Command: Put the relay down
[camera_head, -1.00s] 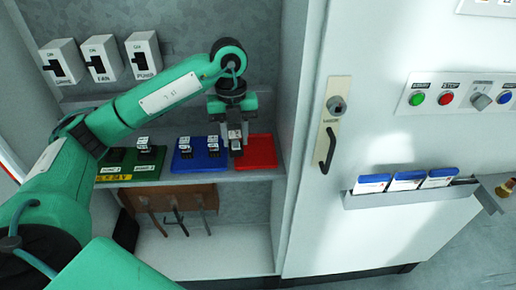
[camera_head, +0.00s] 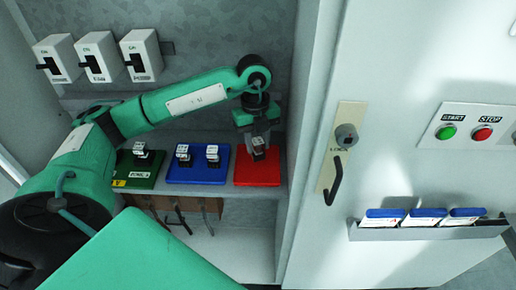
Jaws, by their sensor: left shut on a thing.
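My left gripper (camera_head: 257,136) points down over the red board (camera_head: 257,177) on the cabinet shelf. It is shut on a small relay (camera_head: 258,145) with a pale top, held upright over the middle of the board. The fingers hide part of the relay, and I cannot tell if its base touches the board. My right gripper is out of view.
Left of the red board is a blue board (camera_head: 196,177) with two relays, then a green board (camera_head: 133,181) with at least one. Switches (camera_head: 95,57) are on the back wall. The open door (camera_head: 400,80) is at the right; tools (camera_head: 182,211) hang below the shelf.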

